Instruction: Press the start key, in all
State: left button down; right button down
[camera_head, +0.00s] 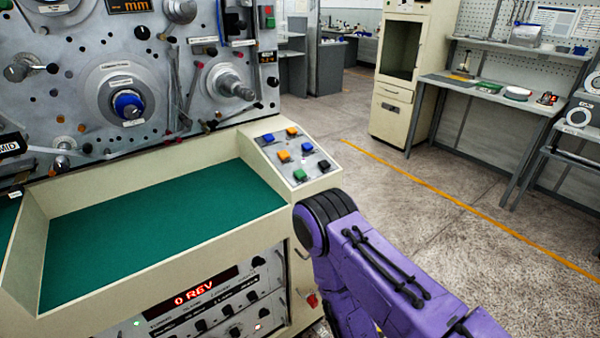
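A sloped key panel (292,152) sits at the right end of the winding machine's tray. It carries a green key (299,175) at the near left, a black key (324,165), blue keys (291,131) and orange keys (284,156). Their labels are too small to read, so I cannot tell which is the start key. My purple right arm comes in from the lower right, its black joint just below the panel. Neither gripper can be seen.
The green-lined tray (150,235) is empty. Above it is the machine face (90,90) with spindles and knobs. A red display (193,299) reads "0 REV". A beige cabinet (405,75) and a workbench (490,92) stand behind, with open floor before them.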

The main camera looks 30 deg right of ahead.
aim_at(300, 174)
jog(key=z, duration=0.45)
jog(key=k, duration=0.6)
jog(key=z, duration=1.15)
jog(key=i, duration=1)
jog(key=u, duration=0.55)
jog(key=i, duration=0.6)
jog(key=u, duration=0.5)
